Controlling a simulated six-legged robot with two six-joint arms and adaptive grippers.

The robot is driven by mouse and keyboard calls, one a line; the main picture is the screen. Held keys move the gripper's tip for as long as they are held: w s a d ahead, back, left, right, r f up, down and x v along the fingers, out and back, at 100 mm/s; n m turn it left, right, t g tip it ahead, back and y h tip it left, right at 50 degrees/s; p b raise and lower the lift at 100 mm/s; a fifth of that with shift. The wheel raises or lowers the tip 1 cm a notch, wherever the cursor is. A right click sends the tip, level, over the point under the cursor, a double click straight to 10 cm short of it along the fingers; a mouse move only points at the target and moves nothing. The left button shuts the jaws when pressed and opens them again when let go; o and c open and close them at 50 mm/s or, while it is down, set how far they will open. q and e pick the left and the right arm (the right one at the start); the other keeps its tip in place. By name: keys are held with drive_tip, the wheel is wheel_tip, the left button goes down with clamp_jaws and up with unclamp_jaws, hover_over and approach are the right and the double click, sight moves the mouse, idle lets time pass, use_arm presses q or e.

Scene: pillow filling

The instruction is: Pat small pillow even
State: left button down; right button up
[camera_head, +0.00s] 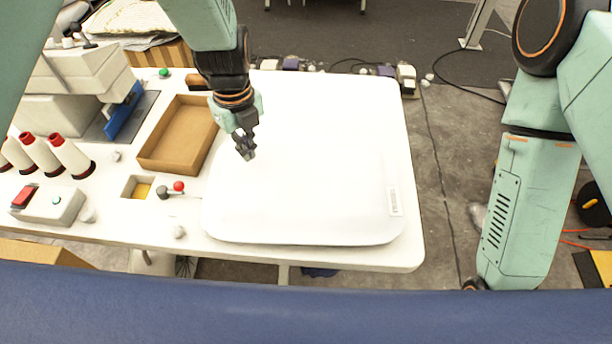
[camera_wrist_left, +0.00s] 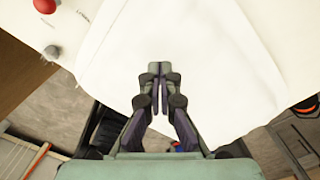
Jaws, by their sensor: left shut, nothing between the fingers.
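The small pillow (camera_head: 310,200) is white and lies flat on the white table, with a small label near its right edge. In the left wrist view the pillow (camera_wrist_left: 210,50) fills the middle, below the fingers. My left gripper (camera_head: 246,152) is shut and empty, over the upper left part of the pillow. In the left wrist view its fingertips (camera_wrist_left: 159,70) are together over the white cloth. I cannot tell whether they touch it. My right arm is at the right side of the head view, and its gripper is not clearly visible.
The white table (camera_head: 412,240) holds an open cardboard box (camera_head: 150,168), red-topped spools (camera_head: 70,158), a switch box (camera_head: 48,204) and a sewing machine (camera_head: 80,85) at left. A small red-knobbed lever (camera_head: 179,186) stands close to the pillow's left edge. The table's right strip is clear.

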sight(251, 165)
use_arm(q)
drive_tip(key=shift+r+p, duration=0.55)
drive_tip(key=shift+r, duration=0.4)
drive_tip(key=shift+f, duration=0.15)
use_arm(e)
drive_tip(key=shift+r, duration=0.8)
use_arm(q)
drive_tip(key=shift+f, duration=0.1)
drive_tip(key=shift+f+b, duration=0.5)
drive_tip(key=shift+f, duration=0.1)
drive_tip(key=shift+f+b, duration=0.75)
drive_tip(key=shift+f, duration=0.85)
drive_tip(key=shift+r, duration=0.1)
use_arm(e)
wheel_tip(251, 165, down, 2)
use_arm(q)
drive_tip(key=shift+r, duration=0.1)
use_arm(e)
drive_tip(key=shift+r, duration=0.1)
use_arm(q)
wheel_tip(251, 165, up, 5)
drive_tip(key=p, duration=0.5)
drive_tip(key=shift+f, duration=0.25)
use_arm(e)
wheel_tip(251, 165, up, 5)
drive_tip(key=shift+s+f, duration=0.1)
drive_tip(key=shift+f, duration=0.05)
